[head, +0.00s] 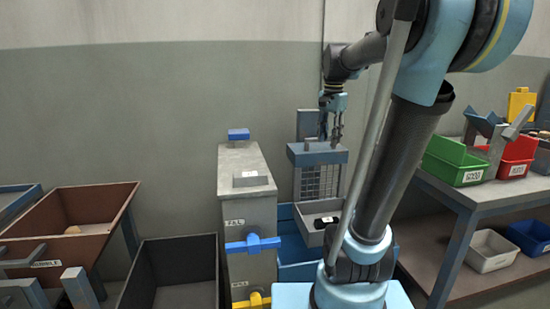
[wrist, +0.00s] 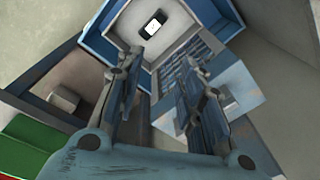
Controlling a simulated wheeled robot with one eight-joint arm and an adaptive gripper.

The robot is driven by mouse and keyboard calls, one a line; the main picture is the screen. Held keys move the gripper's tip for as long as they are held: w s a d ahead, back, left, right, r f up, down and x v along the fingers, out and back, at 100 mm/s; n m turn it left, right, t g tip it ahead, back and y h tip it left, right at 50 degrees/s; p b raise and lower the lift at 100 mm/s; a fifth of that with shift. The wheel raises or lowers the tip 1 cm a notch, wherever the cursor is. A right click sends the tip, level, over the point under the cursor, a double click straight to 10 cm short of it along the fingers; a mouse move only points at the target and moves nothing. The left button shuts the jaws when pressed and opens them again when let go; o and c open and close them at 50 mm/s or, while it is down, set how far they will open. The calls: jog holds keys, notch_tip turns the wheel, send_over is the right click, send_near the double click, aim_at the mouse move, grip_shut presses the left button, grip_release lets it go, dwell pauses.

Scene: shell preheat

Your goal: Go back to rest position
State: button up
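My gripper (head: 331,128) hangs fingers-down above the blue-topped stand (head: 318,156) with a dark grid front. In the wrist view my gripper (wrist: 158,64) has its two fingers apart, with nothing between them. A grey tray (head: 309,208) sits low in front of the grid, and a small black item with a white label (head: 325,221) lies in it. The labelled item also shows in the wrist view (wrist: 154,24), beyond the fingertips. My arm crosses the head view and hides part of the area right of the stand.
A grey cabinet (head: 246,205) with a blue valve handle (head: 252,244) stands left of the stand. A brown bin (head: 105,200) and a dark bin (head: 180,250) are further left. A shelf table (head: 455,195) at right holds a green bin (head: 452,163) and a red bin (head: 516,160).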

jog(key=s+f+n+t, duration=0.1)
jog(key=s+f+n, duration=0.8)
jog(key=s+f, duration=1.2)
jog(key=shift+f+n, duration=0.3)
jog(key=shift+f, duration=0.55)
jog(key=shift+s+a, duration=0.1)
jog(key=shift+w+f, duration=0.2)
jog(key=shift+w, duration=0.2)
